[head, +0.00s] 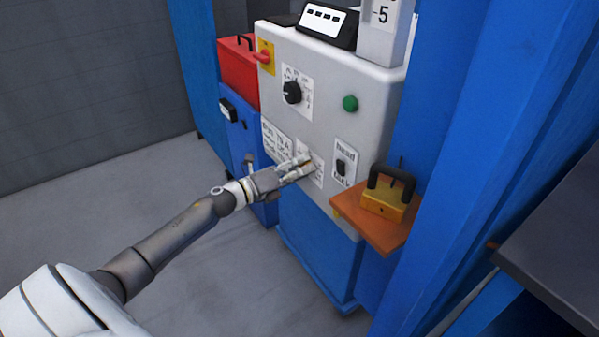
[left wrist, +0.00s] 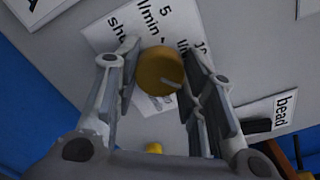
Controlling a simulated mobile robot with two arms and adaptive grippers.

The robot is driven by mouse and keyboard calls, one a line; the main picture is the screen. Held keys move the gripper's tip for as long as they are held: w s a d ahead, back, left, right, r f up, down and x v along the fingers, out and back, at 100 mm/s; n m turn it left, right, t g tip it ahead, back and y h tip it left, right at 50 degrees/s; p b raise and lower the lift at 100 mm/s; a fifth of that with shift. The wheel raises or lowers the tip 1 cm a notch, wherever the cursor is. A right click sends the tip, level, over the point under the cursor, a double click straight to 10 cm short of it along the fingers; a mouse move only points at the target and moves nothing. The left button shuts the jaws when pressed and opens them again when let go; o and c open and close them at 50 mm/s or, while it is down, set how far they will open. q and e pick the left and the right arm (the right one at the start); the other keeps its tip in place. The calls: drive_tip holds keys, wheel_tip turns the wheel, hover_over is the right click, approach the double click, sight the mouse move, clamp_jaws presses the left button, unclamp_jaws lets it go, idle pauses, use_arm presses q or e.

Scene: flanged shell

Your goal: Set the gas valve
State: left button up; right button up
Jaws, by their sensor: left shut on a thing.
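The gas valve is a round brass-yellow knob (left wrist: 160,70) with a pale pointer line, on the grey panel of the machine (head: 325,110). A white label (left wrist: 112,32) reading "5 l/min" and other partly hidden text lies around it. My left gripper (head: 304,164) reaches the lower part of the panel from the left and hides most of the knob in the head view. In the left wrist view, the fingers of my left gripper (left wrist: 160,58) stand on both sides of the knob and are shut on it. My right gripper is not in view.
A black selector knob (head: 292,92) and a green button (head: 350,103) are higher on the panel. A black switch (head: 341,168) labelled "bead" is to the right. An orange shelf (head: 372,228) with a yellow block (head: 384,203) juts out at lower right. Blue posts flank the machine.

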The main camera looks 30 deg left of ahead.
use_arm(q)
drive_tip(key=shift+f+m+b, duration=0.2)
drive_tip(key=shift+m+b, duration=0.1)
drive_tip(key=shift+m, duration=0.3)
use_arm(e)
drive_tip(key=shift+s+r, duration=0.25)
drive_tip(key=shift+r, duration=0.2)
use_arm(q)
drive_tip(key=shift+d+m, duration=0.1)
drive_tip(key=shift+m, duration=0.2)
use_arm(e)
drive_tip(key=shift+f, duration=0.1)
use_arm(q)
drive_tip(key=o, duration=1)
drive_tip(key=shift+r, duration=0.1)
drive_tip(key=shift+s, duration=0.15)
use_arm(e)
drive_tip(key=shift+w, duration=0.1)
use_arm(q)
drive_tip(key=v, duration=1.2)
